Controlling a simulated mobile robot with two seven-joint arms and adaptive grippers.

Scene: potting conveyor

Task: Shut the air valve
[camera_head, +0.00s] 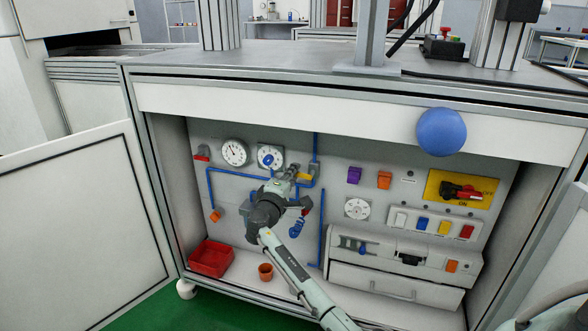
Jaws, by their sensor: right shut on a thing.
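A yellow handle (304,177), which looks like the air valve's lever, sits beside the blue pipe (316,150) on the back panel inside the cabinet. My right gripper (292,175) reaches into the cabinet with its fingers at this handle. It is shut, apparently on the yellow handle. The gripper's body and wrist hide part of the valve and the pipework behind, so the lever's exact angle is hard to tell. My left gripper is out of view.
A yellow switch plate (434,185) and a drawer unit (340,274) are to the right. The open door (75,230) stands left.

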